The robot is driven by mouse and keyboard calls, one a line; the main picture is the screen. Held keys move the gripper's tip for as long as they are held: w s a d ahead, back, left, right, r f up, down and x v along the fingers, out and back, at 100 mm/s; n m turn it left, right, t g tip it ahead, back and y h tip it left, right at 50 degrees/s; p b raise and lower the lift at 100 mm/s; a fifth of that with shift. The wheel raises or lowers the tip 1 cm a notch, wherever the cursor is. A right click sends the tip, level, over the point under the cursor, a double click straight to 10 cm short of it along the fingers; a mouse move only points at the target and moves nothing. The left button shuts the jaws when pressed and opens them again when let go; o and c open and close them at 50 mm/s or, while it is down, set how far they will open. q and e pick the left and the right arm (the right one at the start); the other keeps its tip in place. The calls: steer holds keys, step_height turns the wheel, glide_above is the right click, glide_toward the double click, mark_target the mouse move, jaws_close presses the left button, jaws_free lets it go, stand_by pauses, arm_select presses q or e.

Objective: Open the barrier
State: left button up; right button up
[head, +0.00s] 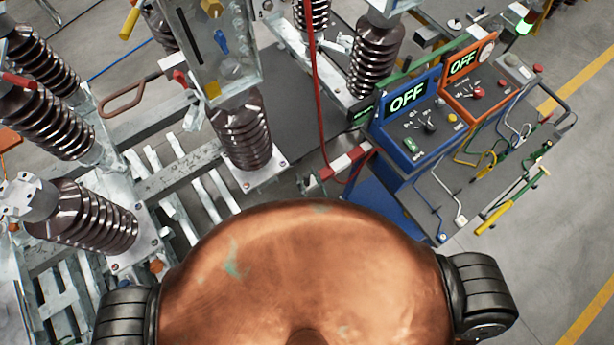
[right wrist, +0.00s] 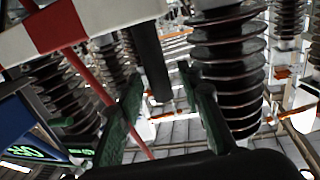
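The barrier (head: 345,160) is a red-and-white bar beside the blue control box in the head view. In the right wrist view a red-and-white bar (right wrist: 60,25) crosses the top left, close to the camera. A dark cylinder (right wrist: 152,60) hangs down near its right end. My right gripper (right wrist: 165,85) shows two green fingers, spread apart. The cylinder shows between them in the picture, with gaps on both sides; I cannot tell its depth. I cannot make out the right gripper clearly in the head view. My left gripper is not in view.
A blue box (head: 410,115) and an orange box (head: 480,80), both reading OFF, stand on a cart at the right. Ribbed brown insulators (head: 240,130) on metal frames fill the left and back. A red cable (head: 318,90) hangs near the barrier.

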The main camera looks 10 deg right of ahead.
steer(key=v, duration=1.1)
steer(key=shift+s+d, duration=0.15)
steer(key=shift+s, duration=0.25)
steer(key=shift+f, duration=0.1)
